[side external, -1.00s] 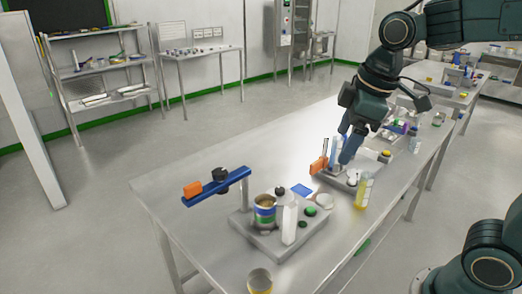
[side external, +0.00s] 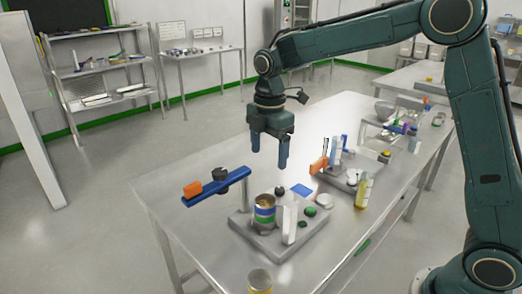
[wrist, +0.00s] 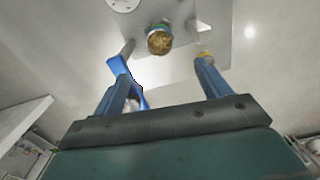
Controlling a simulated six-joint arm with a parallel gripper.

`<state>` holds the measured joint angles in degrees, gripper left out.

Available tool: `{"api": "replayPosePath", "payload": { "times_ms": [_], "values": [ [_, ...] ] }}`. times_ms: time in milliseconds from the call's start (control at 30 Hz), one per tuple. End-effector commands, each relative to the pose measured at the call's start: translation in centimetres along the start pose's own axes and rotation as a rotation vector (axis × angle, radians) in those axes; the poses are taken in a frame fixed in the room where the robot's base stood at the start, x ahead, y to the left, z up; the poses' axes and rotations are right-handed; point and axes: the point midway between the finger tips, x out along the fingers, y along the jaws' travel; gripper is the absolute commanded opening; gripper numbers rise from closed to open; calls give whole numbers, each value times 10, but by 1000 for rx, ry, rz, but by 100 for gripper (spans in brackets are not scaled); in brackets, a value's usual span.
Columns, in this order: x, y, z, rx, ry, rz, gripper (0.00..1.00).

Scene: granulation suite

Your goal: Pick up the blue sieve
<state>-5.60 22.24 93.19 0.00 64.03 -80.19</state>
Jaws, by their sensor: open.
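No piece is clear enough to name for certain as the blue sieve. A small flat blue piece (side external: 301,190) lies on the table between the two grey trays; I cannot tell whether it is the sieve. A long blue bar (side external: 228,184) with an orange block at one end and a black knob stands out at the left of the near tray. My gripper (side external: 269,155) is open and empty, pointing down above the table, behind the near tray in the side view. In the wrist view its two blue fingers (wrist: 165,68) are spread apart.
The near grey tray (side external: 262,236) holds a banded can (side external: 264,210) with brown contents, a white bottle (side external: 290,220) and small dark pieces. The second grey tray (side external: 345,178) holds upright pieces. A yellow bottle (side external: 364,191) stands beside it.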

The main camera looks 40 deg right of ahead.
Motion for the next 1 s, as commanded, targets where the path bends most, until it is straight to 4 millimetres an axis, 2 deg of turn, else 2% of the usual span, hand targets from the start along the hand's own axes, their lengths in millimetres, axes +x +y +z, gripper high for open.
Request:
{"api": "replayPosePath", "payload": {
  "times_ms": [467,1000],
  "values": [
    [14,4,-2,-32,-2,-12,76],
    [84,4,-2,-30,-2,-12,76]
  ]
}}
